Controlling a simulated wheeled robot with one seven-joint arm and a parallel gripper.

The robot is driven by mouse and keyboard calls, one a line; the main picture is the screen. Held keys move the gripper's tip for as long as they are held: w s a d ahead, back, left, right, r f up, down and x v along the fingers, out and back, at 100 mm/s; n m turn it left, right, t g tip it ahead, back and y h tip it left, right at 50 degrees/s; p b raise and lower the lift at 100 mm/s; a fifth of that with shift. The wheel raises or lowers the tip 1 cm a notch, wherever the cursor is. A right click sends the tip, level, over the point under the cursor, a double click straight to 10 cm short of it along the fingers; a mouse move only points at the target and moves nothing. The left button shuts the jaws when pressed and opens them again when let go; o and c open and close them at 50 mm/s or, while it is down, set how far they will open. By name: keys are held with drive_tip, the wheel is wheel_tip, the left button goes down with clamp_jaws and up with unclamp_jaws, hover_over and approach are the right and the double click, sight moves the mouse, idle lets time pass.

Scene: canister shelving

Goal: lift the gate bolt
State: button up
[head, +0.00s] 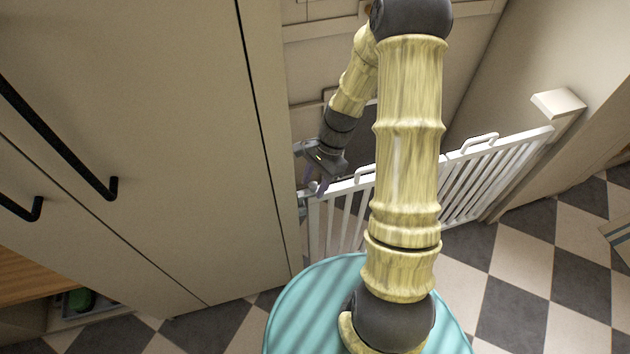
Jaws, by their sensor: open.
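A white barred gate (470,190) stands across the opening between the tall cabinet and the wall at right. My gripper (318,187) is at the gate's left end, by the top rail, pointing down, and its jaws are open. A small grey fitting (302,208) shows just below it at the cabinet-side edge of the gate; it may be part of the bolt, but it is too small to tell. My gripper hides part of this corner, and I cannot tell whether the fingers are around the bolt or touching it. My arm covers the middle of the gate.
A tall beige cabinet (180,130) with black handles (75,150) stands close on the left. White loop handles (480,143) rise from the top rail. Checkered floor (510,275) is clear at lower right.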

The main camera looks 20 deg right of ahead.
clamp_jaws()
drive_tip(key=shift+r+p, duration=1.7)
drive_tip(key=shift+r, duration=0.15)
drive_tip(key=shift+w, duration=0.15)
unclamp_jaws()
drive_tip(key=shift+d, duration=0.1)
